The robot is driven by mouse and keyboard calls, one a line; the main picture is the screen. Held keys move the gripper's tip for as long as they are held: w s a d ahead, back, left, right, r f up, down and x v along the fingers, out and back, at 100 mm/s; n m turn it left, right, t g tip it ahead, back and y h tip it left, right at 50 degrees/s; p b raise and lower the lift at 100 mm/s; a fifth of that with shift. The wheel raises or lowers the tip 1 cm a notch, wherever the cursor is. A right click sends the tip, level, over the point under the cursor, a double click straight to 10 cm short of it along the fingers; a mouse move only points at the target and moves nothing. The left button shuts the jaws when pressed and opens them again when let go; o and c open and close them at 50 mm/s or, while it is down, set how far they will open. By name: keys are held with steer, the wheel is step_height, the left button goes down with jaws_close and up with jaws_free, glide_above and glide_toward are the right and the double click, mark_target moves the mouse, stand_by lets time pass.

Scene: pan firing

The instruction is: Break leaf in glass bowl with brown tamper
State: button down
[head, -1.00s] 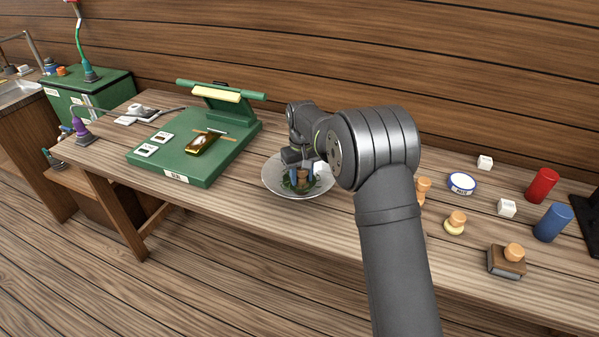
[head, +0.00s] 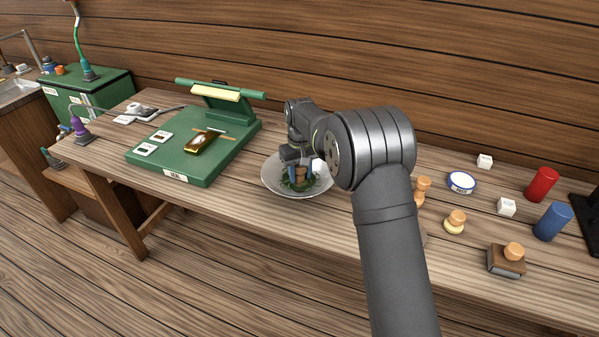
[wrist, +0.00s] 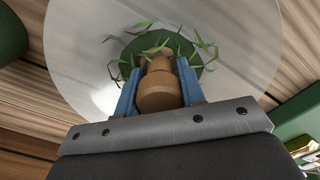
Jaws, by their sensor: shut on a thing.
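My gripper (wrist: 160,95) is shut on the brown tamper (wrist: 159,92), its blue fingers on either side of the wooden handle. In the head view the tamper (head: 301,174) is upright, low inside the glass bowl (head: 322,186). The bowl also fills the top of the wrist view (wrist: 85,50). Green leaf (wrist: 206,48) lies in the bowl in thin pieces around the tamper, over a dark green round patch; it also shows in the head view (head: 290,186). The tamper's lower end is hidden, so contact with the leaf cannot be made out.
A green press (head: 215,165) with a gold bar on it stands left of the bowl. Right of my arm are a wooden stamp (head: 506,260), white cubes, a round dish (head: 461,182), and red (head: 541,184) and blue cylinders (head: 552,222). The table's front left is clear.

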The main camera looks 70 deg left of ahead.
steer(key=shift+a+f, duration=0.1)
steer(key=shift+a, duration=1.4)
steer(key=shift+d, duration=1.95)
steer(key=a, duration=0.3)
steer(key=shift+a, duration=0.4)
step_height(320, 180, up, 8)
steer(key=shift+r, duration=0.2)
